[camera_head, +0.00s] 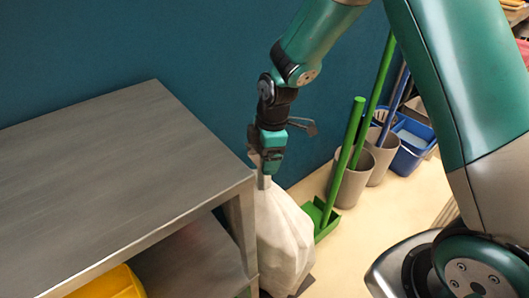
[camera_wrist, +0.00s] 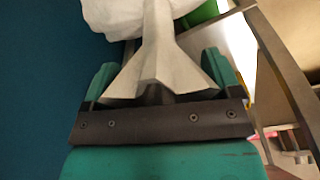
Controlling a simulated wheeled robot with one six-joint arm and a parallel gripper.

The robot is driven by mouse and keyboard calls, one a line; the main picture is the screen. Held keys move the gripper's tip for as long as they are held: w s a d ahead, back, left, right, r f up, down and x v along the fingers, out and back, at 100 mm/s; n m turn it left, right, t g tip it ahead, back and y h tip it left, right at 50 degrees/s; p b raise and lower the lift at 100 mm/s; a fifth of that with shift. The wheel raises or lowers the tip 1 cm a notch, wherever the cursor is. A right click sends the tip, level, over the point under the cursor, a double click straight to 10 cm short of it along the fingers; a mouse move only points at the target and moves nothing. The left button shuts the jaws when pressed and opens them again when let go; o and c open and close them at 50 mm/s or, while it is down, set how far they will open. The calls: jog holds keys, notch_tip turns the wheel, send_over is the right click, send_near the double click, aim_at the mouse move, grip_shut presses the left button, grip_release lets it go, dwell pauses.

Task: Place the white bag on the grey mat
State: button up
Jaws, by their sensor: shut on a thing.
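The white bag (camera_head: 283,235) hangs upright below my gripper (camera_head: 263,180), beside the right end of the metal table. My gripper is shut on the gathered neck of the bag. In the wrist view, the bag's neck (camera_wrist: 157,50) runs between the two green fingers of my gripper (camera_wrist: 160,78), and its full body is beyond. A small dark grey patch (camera_head: 305,285) shows at the bag's lower right, possibly the edge of the grey mat. The bag hides the rest, and I cannot tell whether the bag touches it.
The metal table (camera_head: 120,170) with a lower shelf (camera_head: 195,262) stands close at left. A yellow object (camera_head: 110,285) is at the bottom. A green dustpan (camera_head: 320,215), grey bins (camera_head: 350,183) and a blue bucket (camera_head: 410,150) stand along the blue wall.

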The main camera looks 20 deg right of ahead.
jog(key=o, duration=1.7)
jog(key=r+p, duration=0.1)
jog(key=r, duration=0.3)
jog(key=d+r+p, duration=0.1)
jog(key=r, duration=0.2)
jog(key=r+p, duration=0.1)
jog(key=r, duration=0.3)
jog(key=shift+d+r, duration=0.3)
jog(key=shift+d, duration=0.05)
jog(key=shift+s+r, duration=0.2)
jog(key=shift+r, duration=0.1)
jog(key=s+a+r+m, duration=0.1)
jog(key=s+r+m, duration=0.2)
jog(key=s, duration=0.5)
jog(key=s+a+r+m+y, duration=0.1)
jog(key=s+a+r+m, duration=0.1)
jog(key=s, duration=0.5)
jog(key=s+a+r+m+y, duration=0.1)
jog(key=s+r+m, duration=0.3)
jog(key=s, duration=0.4)
jog(key=shift+s+a+r+m, duration=0.3)
jog(key=shift+a+r+m, duration=0.15)
jog(key=shift+a, duration=0.25)
